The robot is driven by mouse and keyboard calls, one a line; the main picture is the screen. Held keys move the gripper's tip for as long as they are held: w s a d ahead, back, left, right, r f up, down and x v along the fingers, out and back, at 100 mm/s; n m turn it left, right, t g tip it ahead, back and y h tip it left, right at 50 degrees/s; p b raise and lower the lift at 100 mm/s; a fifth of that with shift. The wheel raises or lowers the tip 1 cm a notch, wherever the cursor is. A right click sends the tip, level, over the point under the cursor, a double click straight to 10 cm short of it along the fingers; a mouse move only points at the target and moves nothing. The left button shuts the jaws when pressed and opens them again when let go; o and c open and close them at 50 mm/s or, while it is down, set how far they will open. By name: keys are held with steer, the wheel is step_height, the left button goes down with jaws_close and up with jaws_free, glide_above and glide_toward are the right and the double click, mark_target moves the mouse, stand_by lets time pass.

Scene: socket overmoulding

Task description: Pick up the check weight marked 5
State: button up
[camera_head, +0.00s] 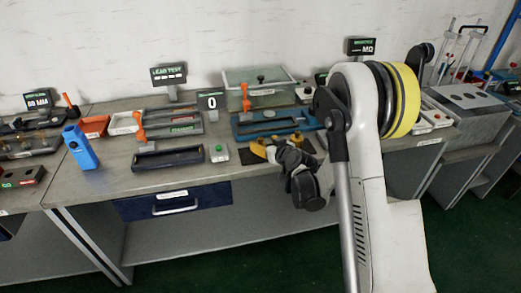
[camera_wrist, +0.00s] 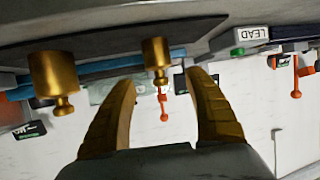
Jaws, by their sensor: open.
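Two brass check weights show in the wrist view, which is upside down: a larger weight (camera_wrist: 53,72) at left and a smaller one (camera_wrist: 157,52) near the middle. Both have a knob and stand on a dark mat. No number is readable on either. My gripper (camera_wrist: 161,80) is open and empty; the smaller weight appears in line with the gap between the fingertips, the larger one outside it. In the head view my gripper (camera_head: 268,157) is low at the dark mat. A brass weight (camera_head: 297,138) stands to its right; my gripper partly hides the mat.
A blue instrument tray (camera_head: 240,131) lies behind the mat. A small box with a green button (camera_head: 218,153) and a dark tray (camera_head: 168,158) are to the left. A blue bottle-like device (camera_head: 80,148) stands farther left. A display showing 0 (camera_head: 212,102) stands behind.

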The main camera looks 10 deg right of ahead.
mark_target(262, 142)
steer(key=b+x, duration=0.1)
steer(key=x, duration=0.2)
steer(key=shift+w+f, duration=0.1)
steer(key=shift+w, duration=0.05)
jaws_close()
stand_by(0.3)
